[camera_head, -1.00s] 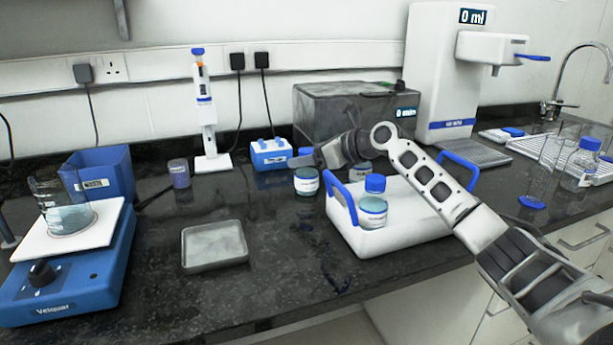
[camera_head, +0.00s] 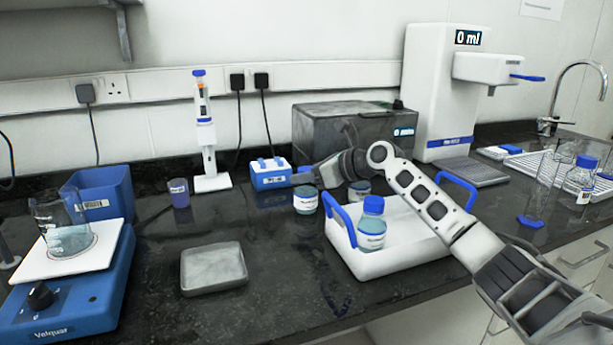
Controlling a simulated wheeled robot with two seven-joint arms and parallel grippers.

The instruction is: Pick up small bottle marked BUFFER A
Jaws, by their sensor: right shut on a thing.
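A small bottle (camera_head: 306,199) with a white label and a blue cap stands on the dark bench, left of the white carrier. Its label is too small to read, so I cannot tell whether it says BUFFER A. My right gripper (camera_head: 312,177) reaches in from the right, shut on this bottle near its cap and hiding part of its top. Another small bottle (camera_head: 359,191) stands behind my right arm, mostly hidden. A blue-capped bottle (camera_head: 371,232) stands in the white carrier. My left gripper is not in view.
The white carrier (camera_head: 405,262) with blue handles lies under my right forearm. A grey box-shaped device (camera_head: 345,122) stands behind the gripper. A blue rack (camera_head: 270,178) is to the left, with a shallow grey tray (camera_head: 213,270) in front. Bare bench lies between tray and carrier.

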